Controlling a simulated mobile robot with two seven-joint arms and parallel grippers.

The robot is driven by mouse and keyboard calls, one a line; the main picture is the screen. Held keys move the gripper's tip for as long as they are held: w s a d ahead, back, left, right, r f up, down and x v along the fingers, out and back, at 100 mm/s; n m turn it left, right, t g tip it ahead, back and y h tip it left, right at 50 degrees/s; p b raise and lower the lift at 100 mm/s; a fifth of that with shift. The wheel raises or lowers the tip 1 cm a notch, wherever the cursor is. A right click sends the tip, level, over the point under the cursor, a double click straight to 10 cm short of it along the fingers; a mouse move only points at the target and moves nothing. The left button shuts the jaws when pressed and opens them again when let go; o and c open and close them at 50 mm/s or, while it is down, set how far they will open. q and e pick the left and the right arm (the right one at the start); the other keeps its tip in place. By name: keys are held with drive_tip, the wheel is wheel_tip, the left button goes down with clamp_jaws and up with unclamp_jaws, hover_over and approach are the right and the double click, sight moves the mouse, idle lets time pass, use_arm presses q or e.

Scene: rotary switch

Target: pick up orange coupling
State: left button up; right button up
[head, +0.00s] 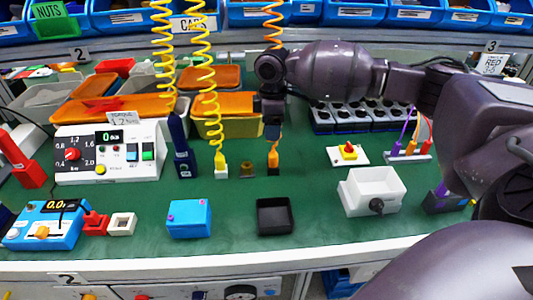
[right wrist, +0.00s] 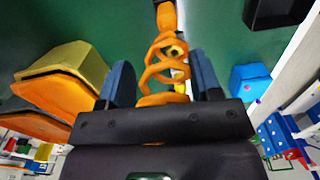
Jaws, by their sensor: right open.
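The orange coupling (head: 273,158) stands upright on the green bench, its lower end in a small dark base. In the right wrist view the coupling (right wrist: 167,18) shows at the top edge, with an orange coiled cord running from it. My right gripper (head: 272,122) points down just above the coupling. Its two fingers (right wrist: 163,72) are open, one on each side of the orange coil, and nothing is visibly clamped. My left gripper is in neither view.
A yellow coupling (head: 221,166) on a yellow coil stands to the left, and a dark blue device (head: 181,150) beyond it. A black tray (head: 275,216) and blue box (head: 189,219) lie in front. Orange-lidded bins (head: 228,104) stand behind.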

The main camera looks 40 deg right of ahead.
sight(273, 150)
drive_tip(key=f, duration=0.3)
drive_tip(key=f+b, duration=0.1)
drive_tip(key=f, duration=0.1)
drive_tip(key=shift+s, duration=0.25)
drive_tip(key=shift+f, duration=0.3)
drive_tip(key=shift+s+f, duration=0.1)
drive_tip(key=shift+f, duration=0.15)
drive_tip(key=f, duration=0.1)
drive_tip(key=f+b, duration=0.1)
drive_tip(key=f, duration=0.1)
drive_tip(key=shift+s+a+f, duration=0.15)
drive_tip(key=shift+s+f, duration=0.15)
drive_tip(key=shift+w+f, duration=0.1)
drive_tip(key=shift+f, duration=0.35)
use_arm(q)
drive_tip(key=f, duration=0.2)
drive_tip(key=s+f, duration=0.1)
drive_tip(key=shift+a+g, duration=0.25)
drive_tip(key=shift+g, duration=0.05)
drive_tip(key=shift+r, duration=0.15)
use_arm(e)
drive_tip(key=shift+r, duration=0.15)
